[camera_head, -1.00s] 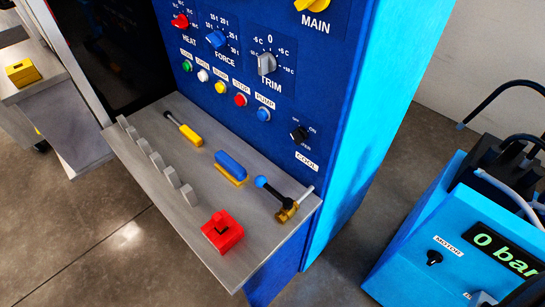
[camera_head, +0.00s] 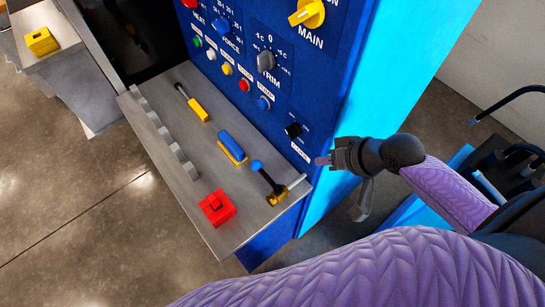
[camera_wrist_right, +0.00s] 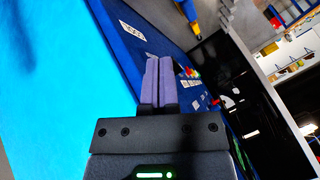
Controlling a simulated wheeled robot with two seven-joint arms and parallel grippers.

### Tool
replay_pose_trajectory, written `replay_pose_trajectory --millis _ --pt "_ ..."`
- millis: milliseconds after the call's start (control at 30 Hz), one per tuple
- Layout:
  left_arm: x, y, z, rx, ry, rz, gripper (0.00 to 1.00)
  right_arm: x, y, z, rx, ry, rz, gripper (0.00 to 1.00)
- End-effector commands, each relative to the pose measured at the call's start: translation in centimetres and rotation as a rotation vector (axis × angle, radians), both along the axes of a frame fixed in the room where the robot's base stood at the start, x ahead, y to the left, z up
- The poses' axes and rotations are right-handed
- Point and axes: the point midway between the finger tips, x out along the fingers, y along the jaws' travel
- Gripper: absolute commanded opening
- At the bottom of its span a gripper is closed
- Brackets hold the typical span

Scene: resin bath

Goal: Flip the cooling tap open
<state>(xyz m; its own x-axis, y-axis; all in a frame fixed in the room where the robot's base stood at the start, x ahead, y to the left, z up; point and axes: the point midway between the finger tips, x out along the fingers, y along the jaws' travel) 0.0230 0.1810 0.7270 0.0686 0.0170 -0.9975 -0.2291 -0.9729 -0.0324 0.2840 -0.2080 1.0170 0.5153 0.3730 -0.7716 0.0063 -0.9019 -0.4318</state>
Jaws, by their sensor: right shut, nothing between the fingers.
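The cooling tap appears to be the brass valve (camera_head: 277,196) at the right front corner of the grey shelf. The tap cannot be made out there. My left gripper is not in view.
A black rotary switch (camera_head: 293,130) sits on the blue panel above the tap. The shelf (camera_head: 185,130) also carries a red block (camera_head: 217,207), a blue-and-yellow piece (camera_head: 231,147) and a yellow-handled tool (camera_head: 197,109). The light-blue cabinet side (camera_head: 385,80) stands close to my right gripper.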

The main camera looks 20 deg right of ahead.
Motion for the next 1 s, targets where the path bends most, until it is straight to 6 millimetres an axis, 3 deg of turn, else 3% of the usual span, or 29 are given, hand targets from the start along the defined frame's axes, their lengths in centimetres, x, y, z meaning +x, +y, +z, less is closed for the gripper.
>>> replay_pose_trajectory --millis 100,433,1000 --pt "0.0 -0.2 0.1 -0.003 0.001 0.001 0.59 -0.1 0.4 0.8 0.010 -0.003 0.016 0.00" --pt "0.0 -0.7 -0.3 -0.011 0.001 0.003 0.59 0.4 0.6 0.0 0.013 -0.004 0.011 0.00" --pt "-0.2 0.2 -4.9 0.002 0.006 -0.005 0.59 6.6 5.4 -9.5 0.013 -0.004 0.011 0.00"
